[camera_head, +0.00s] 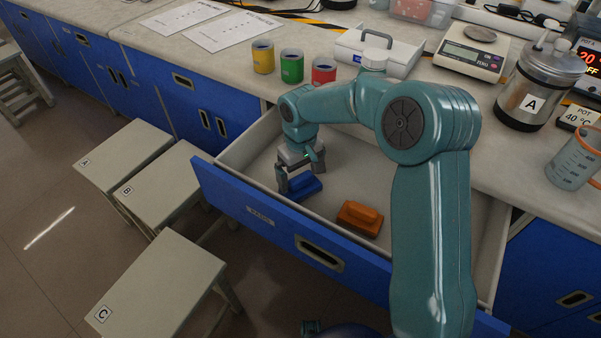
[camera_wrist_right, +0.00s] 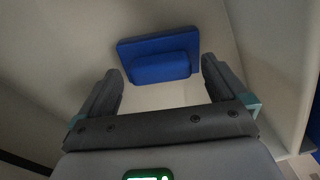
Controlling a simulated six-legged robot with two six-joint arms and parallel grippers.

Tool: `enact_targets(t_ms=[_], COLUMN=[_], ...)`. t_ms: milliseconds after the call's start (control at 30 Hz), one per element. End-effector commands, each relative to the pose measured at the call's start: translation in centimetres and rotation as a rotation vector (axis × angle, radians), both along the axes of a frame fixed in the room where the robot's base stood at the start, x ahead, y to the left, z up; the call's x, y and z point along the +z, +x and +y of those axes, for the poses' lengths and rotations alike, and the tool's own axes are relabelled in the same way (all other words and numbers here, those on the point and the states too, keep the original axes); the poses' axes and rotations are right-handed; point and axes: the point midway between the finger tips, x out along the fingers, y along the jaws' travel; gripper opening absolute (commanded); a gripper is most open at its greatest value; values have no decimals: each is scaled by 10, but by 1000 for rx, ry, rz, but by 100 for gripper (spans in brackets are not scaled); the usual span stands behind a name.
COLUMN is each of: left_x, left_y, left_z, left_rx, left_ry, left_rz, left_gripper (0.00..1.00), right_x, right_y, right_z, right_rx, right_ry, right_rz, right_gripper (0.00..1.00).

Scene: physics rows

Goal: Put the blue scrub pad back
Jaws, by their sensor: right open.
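The blue scrub pad (camera_head: 304,187) lies in the left part of the open drawer (camera_head: 352,185). In the right wrist view the blue scrub pad (camera_wrist_right: 158,55) lies flat on the pale drawer floor, beyond the fingertips. My right gripper (camera_head: 298,183) reaches down into the drawer over the pad and partly covers it in the head view. In the right wrist view my right gripper (camera_wrist_right: 160,85) is open, with a clear gap between its fingers and nothing held. My left gripper is not in view.
An orange pad (camera_head: 359,218) lies in the drawer to the right. Yellow (camera_head: 263,56), green (camera_head: 291,66) and red (camera_head: 324,71) cups, a scale (camera_head: 470,52) and jar A (camera_head: 538,85) stand on the counter. Stools (camera_head: 160,285) stand before the drawer.

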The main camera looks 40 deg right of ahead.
Motion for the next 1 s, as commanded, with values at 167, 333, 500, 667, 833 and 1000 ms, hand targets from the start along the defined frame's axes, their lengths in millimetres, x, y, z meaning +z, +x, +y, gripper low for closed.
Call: enact_targets(t_ms=[167,333,500,667,833,1000], left_x=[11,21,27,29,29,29], left_y=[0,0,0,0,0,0], left_z=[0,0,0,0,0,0], left_rx=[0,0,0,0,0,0], left_ry=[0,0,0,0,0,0], left_rz=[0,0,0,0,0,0], left_gripper=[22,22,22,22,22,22], right_x=[36,77,106,118,120,119], right_y=[1,1,1,1,0,0], right_z=[0,0,0,0,0,0], right_rx=[1,0,0,0,0,0], right_ry=[-1,-1,-1,0,0,0], right_rz=[-6,-5,-4,-2,-1,-1], right_gripper=[99,99,99,99,99,99])
